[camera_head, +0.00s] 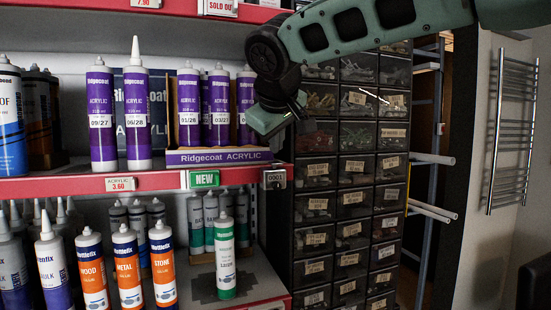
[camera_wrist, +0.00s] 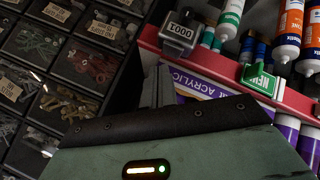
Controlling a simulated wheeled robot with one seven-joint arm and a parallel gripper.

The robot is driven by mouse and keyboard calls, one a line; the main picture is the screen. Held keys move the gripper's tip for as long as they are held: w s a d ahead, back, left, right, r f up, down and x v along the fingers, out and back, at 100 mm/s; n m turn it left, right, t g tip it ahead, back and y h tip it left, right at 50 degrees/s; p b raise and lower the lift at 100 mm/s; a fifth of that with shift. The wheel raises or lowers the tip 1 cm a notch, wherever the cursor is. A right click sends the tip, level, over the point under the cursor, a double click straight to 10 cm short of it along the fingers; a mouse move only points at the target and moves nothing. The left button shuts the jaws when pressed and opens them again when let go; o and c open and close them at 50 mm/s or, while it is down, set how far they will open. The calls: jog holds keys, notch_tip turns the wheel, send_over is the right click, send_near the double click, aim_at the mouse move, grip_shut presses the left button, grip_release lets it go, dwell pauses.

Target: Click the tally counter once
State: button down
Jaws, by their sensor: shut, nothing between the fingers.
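The tally counter (camera_head: 274,179) is a small grey box with a light display, fixed to the red edge of the upper shelf at its right end. In the wrist view the counter (camera_wrist: 180,34) appears upside down, and its display seems to read 0001. My gripper (camera_head: 272,130) is shut and empty, above the counter and apart from it. In the wrist view the narrow fingers (camera_wrist: 157,88) point toward the shelf edge, short of the counter. The top of the counter is hard to make out.
A green NEW tag (camera_head: 204,179) hangs just left of the counter. Purple acrylic tubes in a Ridgecoat box (camera_head: 218,157) stand on the shelf left of my gripper. A drawer cabinet (camera_head: 334,190) stands close on the right.

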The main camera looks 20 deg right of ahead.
aim_at(263, 172)
notch_tip(263, 172, up, 6)
jog(key=p, duration=0.4)
dwell(0.5)
dwell(0.6)
jog(key=s+a+f+n+g+y+b, duration=0.1)
jog(key=s+a+f+g+b, duration=0.15)
jog(key=s+f, duration=0.45)
jog(key=s+a+f+n+g+y+b, duration=0.1)
jog(key=s+a+f, duration=0.2)
jog(key=f, duration=0.7)
jog(key=s+a+f+g+y+b, duration=0.1)
jog(key=s+a+f+g+b, duration=0.15)
jog(key=s+f, duration=0.45)
jog(key=s+d+f+g+b, duration=0.2)
jog(key=s+f+b, duration=0.1)
jog(key=s+f, duration=1.2)
notch_tip(263, 172, down, 4)
jog(key=shift+s+r+g+b, duration=0.2)
jog(key=shift+g+b, duration=0.1)
jog(key=shift+g, duration=0.1)
